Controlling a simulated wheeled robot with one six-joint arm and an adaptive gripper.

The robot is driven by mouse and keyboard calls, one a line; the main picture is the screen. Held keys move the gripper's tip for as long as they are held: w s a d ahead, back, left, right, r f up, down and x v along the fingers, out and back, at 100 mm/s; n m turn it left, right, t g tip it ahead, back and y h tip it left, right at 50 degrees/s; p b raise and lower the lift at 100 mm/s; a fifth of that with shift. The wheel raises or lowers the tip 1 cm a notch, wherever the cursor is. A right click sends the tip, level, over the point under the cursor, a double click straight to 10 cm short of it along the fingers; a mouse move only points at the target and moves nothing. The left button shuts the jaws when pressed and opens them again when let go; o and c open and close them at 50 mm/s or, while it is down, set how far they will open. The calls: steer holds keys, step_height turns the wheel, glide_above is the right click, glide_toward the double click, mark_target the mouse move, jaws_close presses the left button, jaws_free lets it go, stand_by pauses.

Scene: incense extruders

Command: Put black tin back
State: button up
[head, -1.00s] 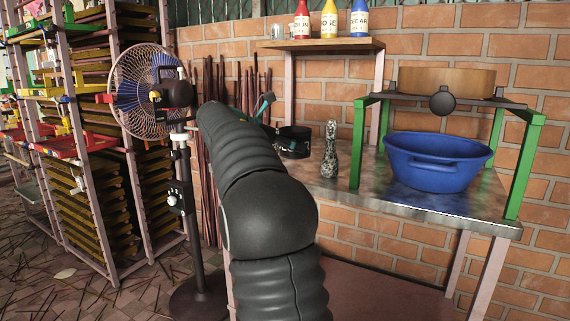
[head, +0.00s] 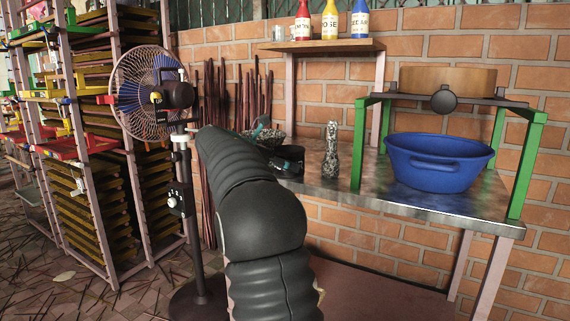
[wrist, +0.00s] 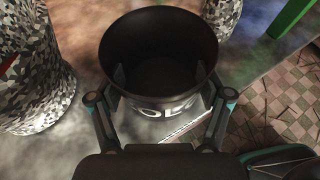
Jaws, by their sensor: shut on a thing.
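The black tin (wrist: 158,50) is open-topped and empty-looking, with white letters on its side. In the wrist view my gripper (wrist: 160,75) is shut on it, with one finger at each side of its near wall. In the head view the tin (head: 291,153) is a small dark shape beyond my arm, mostly hidden, close to the front left of the metal-topped table (head: 400,205). I cannot tell whether its base touches the table top.
A speckled mosaic bottle (head: 332,150) stands right of the tin. A speckled mosaic vessel (wrist: 28,70) is close on its left. A blue basin (head: 438,162) sits under a green-legged stand (head: 528,165). A fan (head: 150,92) stands left of my arm.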

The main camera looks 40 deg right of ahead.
steer(key=o, duration=1.2)
steer(key=shift+a+r, duration=0.2)
steer(key=p+v, duration=0.2)
steer(key=v, duration=0.9)
steer(key=shift+w+a+r, duration=0.1)
steer(key=shift+a, duration=0.15)
steer(key=s+a+f+m+t+y, duration=0.2)
steer(key=s+a+f+m+y, duration=0.2)
steer(key=s+a+f, duration=0.3)
steer(key=s+a+f+m+t+y, duration=0.2)
steer(key=s+a+f+m+y, duration=0.3)
steer(key=s+a, duration=0.5)
steer(key=s+a+f+m+t+y, duration=0.3)
steer(key=s+a+f+m, duration=0.4)
steer(key=s, duration=0.8)
steer(key=shift+s+a+f+m+y, duration=0.15)
steer(key=shift+a+f+y, duration=0.25)
steer(key=shift+f, duration=0.25)
steer(key=shift+w+a+f+m+y, duration=0.15)
steer(key=shift+a+f+y, duration=0.2)
steer(key=shift+f, duration=0.25)
steer(key=shift+s, duration=0.1)
